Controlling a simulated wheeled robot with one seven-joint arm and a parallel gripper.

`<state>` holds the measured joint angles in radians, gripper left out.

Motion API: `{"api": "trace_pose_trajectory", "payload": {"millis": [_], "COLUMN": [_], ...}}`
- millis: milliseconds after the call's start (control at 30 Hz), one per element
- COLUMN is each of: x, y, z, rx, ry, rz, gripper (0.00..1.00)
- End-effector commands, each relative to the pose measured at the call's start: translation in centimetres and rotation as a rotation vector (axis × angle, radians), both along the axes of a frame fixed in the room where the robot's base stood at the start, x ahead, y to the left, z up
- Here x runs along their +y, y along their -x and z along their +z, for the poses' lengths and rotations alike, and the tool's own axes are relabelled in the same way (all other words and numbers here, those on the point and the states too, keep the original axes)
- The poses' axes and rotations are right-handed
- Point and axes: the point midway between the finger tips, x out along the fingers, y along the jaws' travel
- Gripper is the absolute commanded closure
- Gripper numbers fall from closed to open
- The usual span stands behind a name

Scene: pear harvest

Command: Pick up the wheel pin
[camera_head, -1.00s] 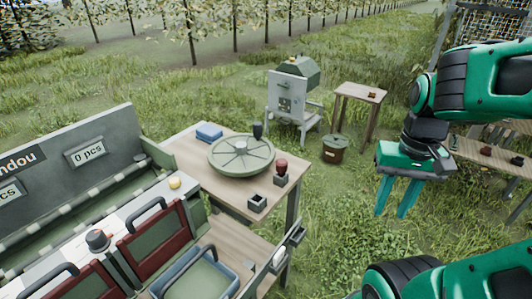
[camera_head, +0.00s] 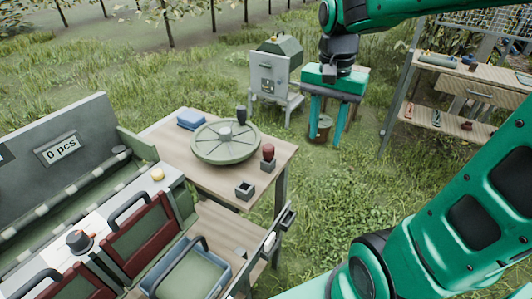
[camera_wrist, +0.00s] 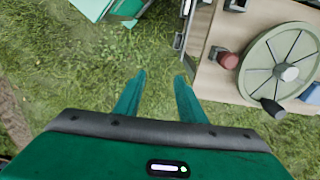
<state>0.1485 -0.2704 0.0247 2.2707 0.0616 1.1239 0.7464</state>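A round grey-green spoked wheel (camera_head: 205,151) lies flat on the wooden table, and it also shows at the right of the wrist view (camera_wrist: 244,78). A dark upright handle (camera_head: 241,114) stands at its rim. A red-topped piece (camera_head: 268,151) sits in a dark holder beside the wheel; in the wrist view the red top (camera_wrist: 228,60) is seen from above. Which of these is the wheel pin I cannot tell for sure. My gripper (camera_head: 325,140) points down, open and empty, over grass right of the table. In the wrist view its fingers (camera_wrist: 160,75) stand apart.
An empty dark square holder (camera_head: 244,191) and a blue block (camera_head: 192,120) are on the table. A wooden shelf (camera_head: 455,85) is at right. A sorting bench with crates (camera_head: 190,272) is at left.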

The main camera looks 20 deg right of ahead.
Motion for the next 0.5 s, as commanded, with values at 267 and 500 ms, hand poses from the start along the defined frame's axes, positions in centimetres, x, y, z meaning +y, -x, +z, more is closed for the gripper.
{"api": "trace_pose_trajectory", "payload": {"millis": [267, 500], "x": [8.1, 10.4], "y": [-7.5, -8.9], "z": [1.9, 1.3], "rx": [-0.005, -0.003], "ry": [-0.023, -0.035], "rz": [-0.211, -0.275], "gripper": [0.63, 0.63]}}
